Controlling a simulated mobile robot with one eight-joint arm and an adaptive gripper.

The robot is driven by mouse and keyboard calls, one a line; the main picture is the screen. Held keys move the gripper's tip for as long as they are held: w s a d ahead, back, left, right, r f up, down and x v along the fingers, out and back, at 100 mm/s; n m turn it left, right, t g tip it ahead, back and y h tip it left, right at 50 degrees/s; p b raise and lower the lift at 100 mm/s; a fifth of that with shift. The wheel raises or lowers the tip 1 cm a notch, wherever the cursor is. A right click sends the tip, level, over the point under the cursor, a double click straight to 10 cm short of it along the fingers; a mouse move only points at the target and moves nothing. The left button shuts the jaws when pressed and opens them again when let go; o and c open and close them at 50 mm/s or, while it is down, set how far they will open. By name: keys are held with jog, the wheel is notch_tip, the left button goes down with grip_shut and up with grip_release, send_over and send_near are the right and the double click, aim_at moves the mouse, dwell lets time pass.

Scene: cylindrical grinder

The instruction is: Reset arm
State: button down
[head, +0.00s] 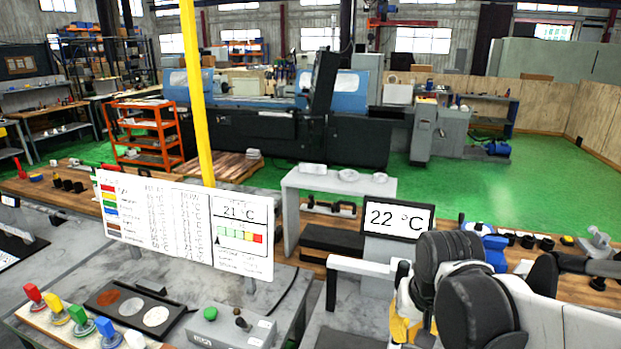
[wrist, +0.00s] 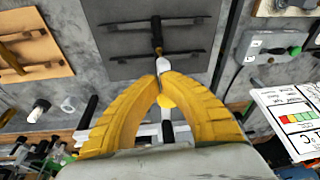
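My arm shows at the lower right of the head view as dark round joints and pale links. A bit of yellow beside it (head: 402,328) looks like part of my gripper, mostly hidden by the arm. In the wrist view, the two yellow fingers of my gripper (wrist: 159,84) arch inward and their tips come together. I see nothing clearly held between them. A small white piece (wrist: 163,65) and a yellow round piece (wrist: 166,101) show near the tips; whether either touches the fingers I cannot tell.
A temperature display (head: 397,219) reads 22 °C beside the arm. A white chart board (head: 185,222) stands on the grey bench, with coloured-handled pieces (head: 80,318) and a grey control box (head: 232,328) in front. A dark plate (wrist: 125,62) lies beyond my fingers. Green floor (head: 455,190) lies open behind.

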jog(key=s+f+n+t+b, duration=0.1)
jog(key=s+f+t+b, duration=0.1)
jog(key=s+f+b, duration=0.2)
jog(key=s+f+n+t+b, duration=0.1)
jog(key=s+f+b, duration=0.3)
jog(key=f+b, duration=0.5)
jog(key=t+b, duration=0.1)
jog(key=b, duration=0.1)
jog(key=shift+f+b, duration=0.2)
jog(key=shift+b, duration=0.2)
dwell(5.1)
jog(key=w+r+n+g+p, duration=0.1)
jog(key=w+r+g+p, duration=0.2)
jog(key=w+r+p, duration=0.3)
jog(key=w+r+n+g+p, duration=0.1)
jog(key=w+r+g+p, duration=0.2)
jog(key=r+p, duration=1.4)
jog(key=w+p, duration=0.4)
jog(key=p, duration=1)
jog(key=shift+r+n+g, duration=0.2)
jog(key=shift+n+g, duration=0.1)
jog(key=shift+g, duration=0.1)
